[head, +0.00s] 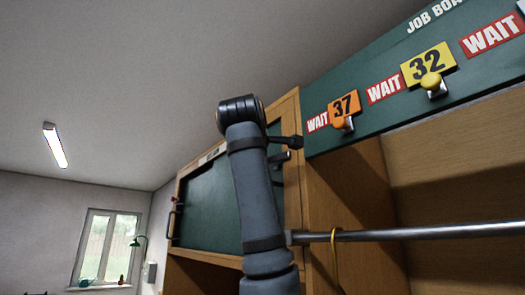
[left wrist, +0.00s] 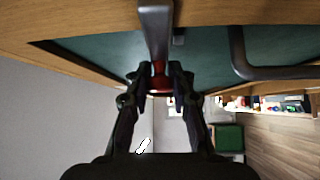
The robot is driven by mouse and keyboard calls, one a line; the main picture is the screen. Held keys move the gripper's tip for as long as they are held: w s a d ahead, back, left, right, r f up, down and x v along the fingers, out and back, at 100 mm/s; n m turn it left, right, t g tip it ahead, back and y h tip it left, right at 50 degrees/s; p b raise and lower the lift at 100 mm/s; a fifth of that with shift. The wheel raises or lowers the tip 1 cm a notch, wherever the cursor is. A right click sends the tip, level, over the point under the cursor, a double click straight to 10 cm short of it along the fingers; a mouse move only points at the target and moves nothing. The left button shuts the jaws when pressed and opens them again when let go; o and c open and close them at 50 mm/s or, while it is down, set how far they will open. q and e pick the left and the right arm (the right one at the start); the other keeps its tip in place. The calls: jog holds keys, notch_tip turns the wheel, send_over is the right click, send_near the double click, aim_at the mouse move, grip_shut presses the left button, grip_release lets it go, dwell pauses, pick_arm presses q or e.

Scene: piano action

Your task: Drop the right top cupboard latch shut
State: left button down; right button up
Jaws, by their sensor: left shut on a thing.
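The top cupboard (head: 210,210) has a wooden frame and a green panel, with my arm crossing in front of it in the head view. The right latch (head: 284,140) is a dark lever at the frame's right side, lying roughly sideways; its tip is hidden behind my arm. In the left wrist view the grey lever (left wrist: 156,28) runs to a red tip (left wrist: 158,82). My left gripper (left wrist: 160,84) is shut on that red tip. In the head view this gripper is hidden. My right gripper is not in view.
A dark handle (left wrist: 238,55) stands out from the panel beside the latch. Another handle (head: 171,225) and a red knob (head: 173,199) are at the cupboard's left edge. A metal rail (head: 410,233) crosses at right below the job board (head: 380,115). The left side is open room.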

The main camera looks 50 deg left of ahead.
pick_arm(q)
jog(key=shift+f+n+g, duration=0.25)
jog(key=shift+n+g, duration=0.05)
jog(key=shift+n, duration=0.1)
jog(key=shift+f, duration=0.1)
jog(key=c, duration=1.1)
grip_release()
jog(key=shift+s, duration=0.15)
jog(key=shift+c, duration=0.2)
jog(key=shift+h, duration=0.3)
jog(key=v, duration=1.2)
